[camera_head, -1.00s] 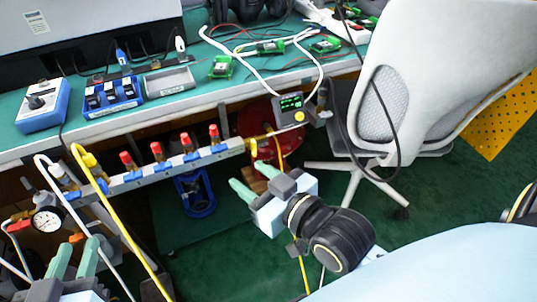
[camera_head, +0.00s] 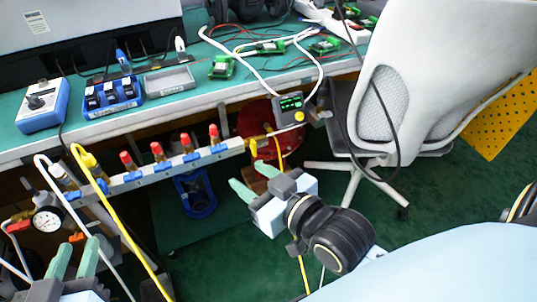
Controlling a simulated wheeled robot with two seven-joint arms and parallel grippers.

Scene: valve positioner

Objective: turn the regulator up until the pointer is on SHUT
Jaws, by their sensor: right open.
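A round white pressure gauge (camera_head: 46,220) stands at the lower left with brass and red fittings. A grey knob-like part (camera_head: 27,184) is just above it and may be the regulator. My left gripper (camera_head: 77,246) is right of the gauge, its two green fingers apart. An orange fitting shows by its tips; whether it is held is unclear. A grey box with a lit green display and yellow knob (camera_head: 299,117) is at the bench's front edge. No pointer or SHUT mark is readable. My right gripper (camera_head: 249,180) is open and empty below and left of that box.
A grey manifold (camera_head: 130,181) with several red-capped valves runs below the bench edge. A yellow hose (camera_head: 125,235) and white hoses hang near my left gripper. An office chair (camera_head: 385,110) stands at right. The green bench (camera_head: 130,128) holds boxes, trays and circuit boards.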

